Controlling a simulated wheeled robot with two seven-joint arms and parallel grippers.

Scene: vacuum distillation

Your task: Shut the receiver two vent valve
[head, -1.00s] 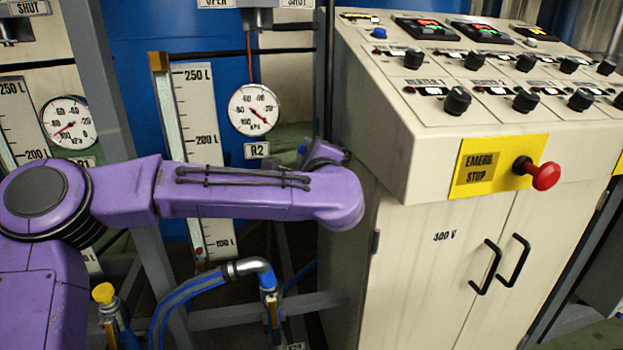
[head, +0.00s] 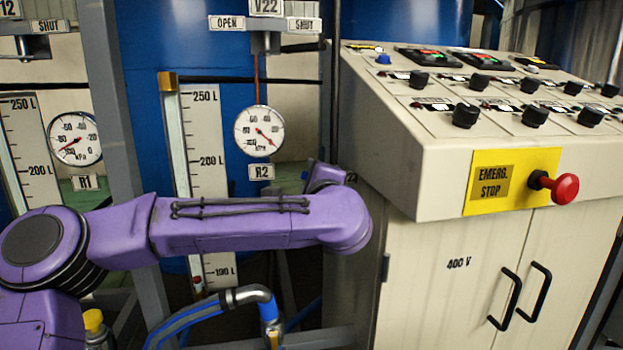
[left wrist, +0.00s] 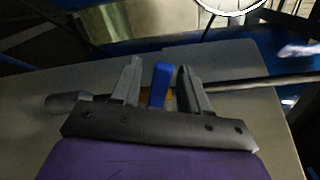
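A blue valve lever (left wrist: 160,84) stands between the fingers of my left gripper (left wrist: 158,66) in the left wrist view. The fingers are apart, with a gap visible on each side of the lever. A thin dark pipe (left wrist: 245,85) runs off to the right of it. In the head view my left arm reaches across the R2 gauge stand, and its wrist end hides the left gripper and the lever. The R2 label (head: 261,172) sits under a round gauge (head: 259,131). A V22 plate (head: 266,7) with OPEN and SHUT labels is at the top. My right gripper is not in view.
A cream control cabinet (head: 400,160) with knobs and a red emergency stop button (head: 564,188) stands close to the right of my left wrist. A level scale (head: 207,140) is behind my arm. A blue hose (head: 200,315) curves below it.

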